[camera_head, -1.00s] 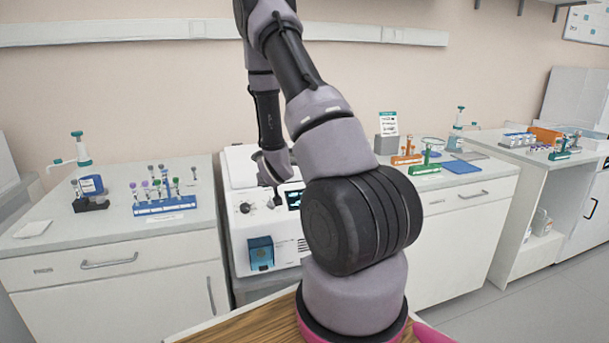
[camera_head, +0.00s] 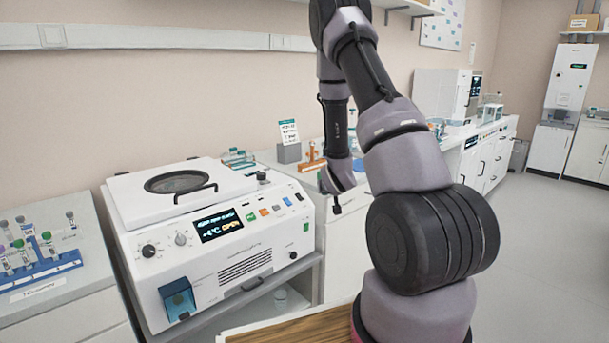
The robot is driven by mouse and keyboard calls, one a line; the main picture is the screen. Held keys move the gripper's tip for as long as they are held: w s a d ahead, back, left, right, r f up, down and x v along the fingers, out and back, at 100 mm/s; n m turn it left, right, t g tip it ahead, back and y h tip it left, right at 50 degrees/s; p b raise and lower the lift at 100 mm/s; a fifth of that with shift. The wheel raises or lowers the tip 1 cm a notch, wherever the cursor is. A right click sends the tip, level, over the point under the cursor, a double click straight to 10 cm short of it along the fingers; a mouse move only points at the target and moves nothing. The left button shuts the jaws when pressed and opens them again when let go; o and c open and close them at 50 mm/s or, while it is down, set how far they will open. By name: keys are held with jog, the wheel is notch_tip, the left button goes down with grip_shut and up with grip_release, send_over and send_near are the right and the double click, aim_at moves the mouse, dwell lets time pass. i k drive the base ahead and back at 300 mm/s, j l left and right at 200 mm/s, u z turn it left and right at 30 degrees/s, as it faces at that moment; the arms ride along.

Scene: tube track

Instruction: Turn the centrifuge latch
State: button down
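The white centrifuge (camera_head: 140,250) stands left of centre, its lid (camera_head: 125,202) with a round dark window and a black handle looking shut. Its front has a lit display (camera_head: 219,226) that seems to read "+4°C OPEN", several knobs and coloured buttons. A small dark knob (camera_head: 306,255) sits low on the front at the right; I cannot tell which part is the latch. My gripper (camera_head: 336,208) hangs pointing down, right of the centrifuge and apart from its front in the picture. It is small and dark, and I cannot see whether its fingers are apart.
A blue box (camera_head: 178,300) is fixed to the centrifuge's lower left front. A blue tube rack (camera_head: 45,272) stands on the left counter. An orange rack (camera_head: 312,162) and a sign holder (camera_head: 289,150) stand behind my arm. Open floor (camera_head: 545,240) lies at the right.

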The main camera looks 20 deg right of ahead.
aim_at(261, 176)
jog(key=i+l+z, duration=0.2)
jog(key=i, duration=0.35)
jog(key=i+z, duration=0.2)
jog(key=i, duration=0.4)
